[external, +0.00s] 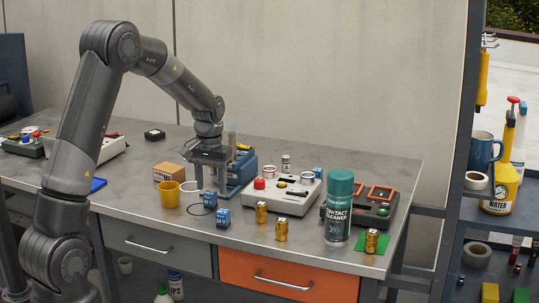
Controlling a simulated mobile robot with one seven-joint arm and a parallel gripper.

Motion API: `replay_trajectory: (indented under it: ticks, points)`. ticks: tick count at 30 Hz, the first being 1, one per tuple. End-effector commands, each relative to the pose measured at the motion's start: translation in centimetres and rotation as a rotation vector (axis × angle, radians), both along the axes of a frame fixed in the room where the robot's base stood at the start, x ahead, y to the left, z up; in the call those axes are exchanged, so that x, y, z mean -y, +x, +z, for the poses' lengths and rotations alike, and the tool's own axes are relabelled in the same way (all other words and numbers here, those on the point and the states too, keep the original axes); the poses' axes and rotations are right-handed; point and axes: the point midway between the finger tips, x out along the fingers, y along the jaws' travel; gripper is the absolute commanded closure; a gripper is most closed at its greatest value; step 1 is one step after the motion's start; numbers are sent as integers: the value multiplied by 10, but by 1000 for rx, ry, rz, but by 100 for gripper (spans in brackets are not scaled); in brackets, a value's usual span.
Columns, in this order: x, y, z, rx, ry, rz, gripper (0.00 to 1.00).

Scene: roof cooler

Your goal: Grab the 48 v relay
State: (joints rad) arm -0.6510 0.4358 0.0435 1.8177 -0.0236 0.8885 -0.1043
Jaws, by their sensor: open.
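Small blue boxes with white print stand on the grey bench: one (210,199) and one in front of it (223,217), left of centre, and another (318,173) behind the white tester. Their print is too small to read surely, so I cannot tell which is the 48 V relay. Gold cylinder-like parts also stand there: one (262,212), one (281,230) and one (371,240) on a green square mat (374,252). My gripper (211,184) points down, open, behind and above the two left blue boxes, apparently apart from them. Nothing shows between its fingers.
A yellow cup (169,194) and cardboard box (169,173) stand left of the gripper, a blue-grey device (243,166) close beside it. The front-left bench is clear.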

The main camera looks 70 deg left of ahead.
Motion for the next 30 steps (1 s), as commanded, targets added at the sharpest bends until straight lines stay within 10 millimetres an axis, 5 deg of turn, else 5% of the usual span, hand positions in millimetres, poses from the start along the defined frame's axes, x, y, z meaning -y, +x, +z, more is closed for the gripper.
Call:
replay_trajectory:
  ticks: [7, 17, 30]
  points:
    - [-3, -5, -36, -2, -1, 1, 47]
    - [-3, -4, -42, 0, 0, 0, 48]
    - [-3, -4, -42, 0, 0, 0, 84]
